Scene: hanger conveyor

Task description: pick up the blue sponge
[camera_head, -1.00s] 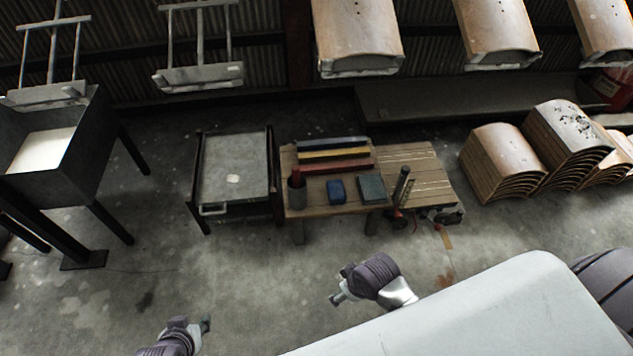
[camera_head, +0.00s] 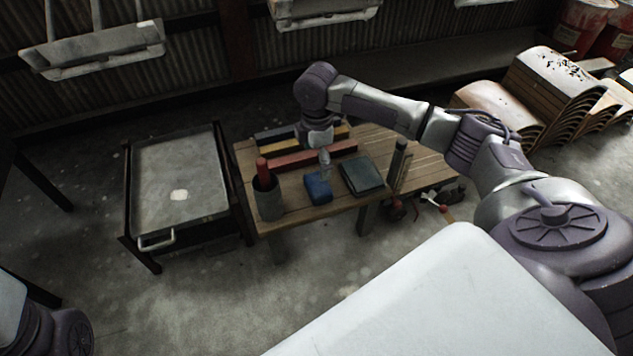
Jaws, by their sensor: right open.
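The blue sponge (camera_head: 318,188) is a small dark blue block lying on the wooden table (camera_head: 300,218), between a grey cup and a dark green block. My right arm reaches in from the right over the table. My right gripper (camera_head: 325,162) points down just behind and above the sponge and is open and empty. It looks apart from the sponge, though the exact gap is hard to judge. My left gripper is out of view; only part of my left arm shows at the lower left.
The grey cup (camera_head: 268,202) holding a red item stands left of the sponge. The dark green block (camera_head: 361,177) lies right of it. Red, yellow and blue bars lie behind, the red bar (camera_head: 305,158) nearest. A metal cart (camera_head: 180,170) stands left. Stacked curved boards are at right.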

